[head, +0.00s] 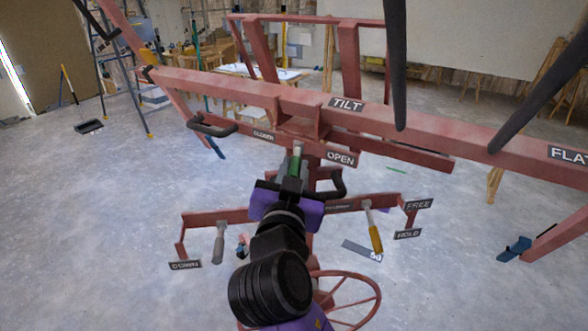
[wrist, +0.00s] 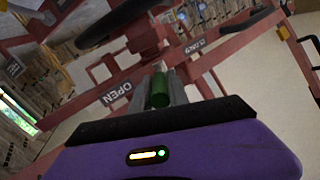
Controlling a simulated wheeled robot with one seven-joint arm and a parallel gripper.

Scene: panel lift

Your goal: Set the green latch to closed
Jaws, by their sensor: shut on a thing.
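The green latch (head: 294,168) is a short green grip with a pale end. It stands in front of the red frame, between the CLOSED label (head: 263,136) on the left and the OPEN label (head: 340,158) on the right. My gripper (head: 292,182) is shut on the green grip. In the wrist view the green latch (wrist: 160,90) sits between my two grey fingers (wrist: 161,96). There the OPEN label (wrist: 115,93) is on the left and the CLOSED label (wrist: 195,47) is on the right. The latch's pivot is not clear.
Black handles (head: 212,129) stick out beside the latch. Below are a grey-handled lever (head: 219,245), a yellow-handled lever (head: 375,236) and a red wheel (head: 350,298). A long red beam (head: 240,91) with TILT and FLAT labels crosses behind. Floor is open at left.

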